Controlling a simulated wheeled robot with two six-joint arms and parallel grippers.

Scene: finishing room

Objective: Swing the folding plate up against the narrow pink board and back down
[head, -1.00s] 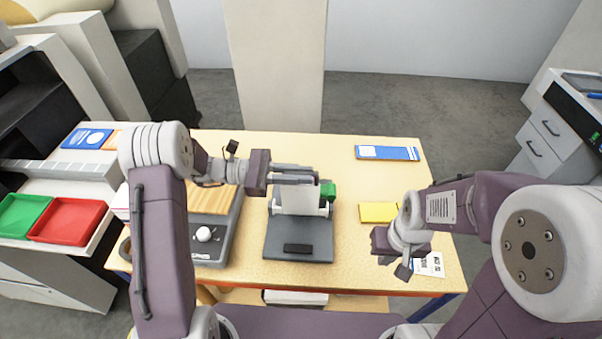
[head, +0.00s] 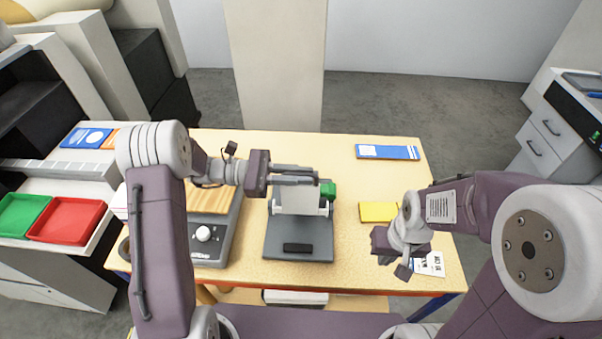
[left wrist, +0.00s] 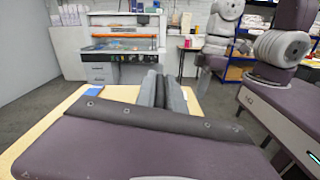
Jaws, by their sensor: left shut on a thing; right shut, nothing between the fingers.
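The folding plate (head: 299,202) is a pale panel standing steeply at the back of a grey base (head: 287,247) on the table. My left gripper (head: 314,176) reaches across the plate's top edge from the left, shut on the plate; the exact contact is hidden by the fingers. Its grey fingers (left wrist: 165,90) show close together in the left wrist view. My right gripper (head: 385,250) is shut and empty, right of the base. I cannot make out a narrow pink board in either view.
A grey device with a wooden top (head: 212,200) and white knob stands left of the base. A yellow pad (head: 378,212), a blue-and-white packet (head: 387,152) and a printed card (head: 431,263) lie at the right. The table's back middle is clear.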

